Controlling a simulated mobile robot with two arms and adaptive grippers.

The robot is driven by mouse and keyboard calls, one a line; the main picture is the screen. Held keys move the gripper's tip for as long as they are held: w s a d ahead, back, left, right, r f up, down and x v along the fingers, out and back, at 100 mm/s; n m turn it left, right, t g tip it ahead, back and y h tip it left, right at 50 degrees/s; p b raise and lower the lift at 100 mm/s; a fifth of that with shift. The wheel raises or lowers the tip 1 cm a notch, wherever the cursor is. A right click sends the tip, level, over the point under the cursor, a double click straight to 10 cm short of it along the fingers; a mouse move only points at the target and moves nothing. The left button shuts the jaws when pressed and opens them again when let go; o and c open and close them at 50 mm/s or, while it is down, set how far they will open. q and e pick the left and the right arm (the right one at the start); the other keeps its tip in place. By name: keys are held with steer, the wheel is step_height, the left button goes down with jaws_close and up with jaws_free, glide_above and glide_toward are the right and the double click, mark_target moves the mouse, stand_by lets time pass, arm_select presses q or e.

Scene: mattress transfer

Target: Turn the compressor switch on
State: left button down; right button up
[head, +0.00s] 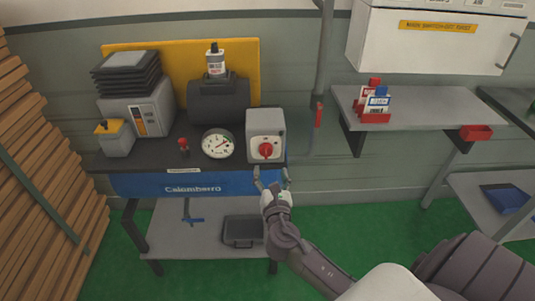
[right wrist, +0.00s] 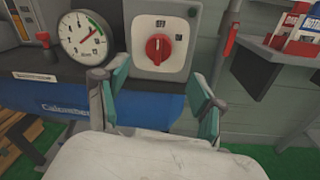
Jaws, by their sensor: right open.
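The compressor switch (head: 265,150) is a red rotary knob on a white dial plate, set in a grey box (head: 265,122) at the right end of the compressor bench. In the right wrist view the red knob (right wrist: 158,47) stands upright, with small marks around it on the dial. My right gripper (head: 271,176) is open and empty, just below and in front of the switch box. In the right wrist view its two fingers (right wrist: 155,100) stand apart, below the knob and not touching it. My left gripper is not in view.
A pressure gauge (head: 218,143) sits left of the switch box, with a small red-topped valve (head: 184,147) beside it. A red-handled pipe (head: 318,115) runs up the wall to the right. A shelf (head: 430,110) holding cards is further right. A dark tray (head: 243,231) lies below.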

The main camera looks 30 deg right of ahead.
mark_target(267, 156)
steer(key=x, duration=0.6)
steer(key=shift+w, duration=0.35)
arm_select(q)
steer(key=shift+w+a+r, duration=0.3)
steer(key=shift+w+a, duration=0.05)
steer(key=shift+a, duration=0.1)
arm_select(e)
steer(key=shift+x, duration=0.8)
steer(key=shift+s, duration=0.1)
steer(key=shift+c, duration=0.2)
steer(key=c, duration=1.1)
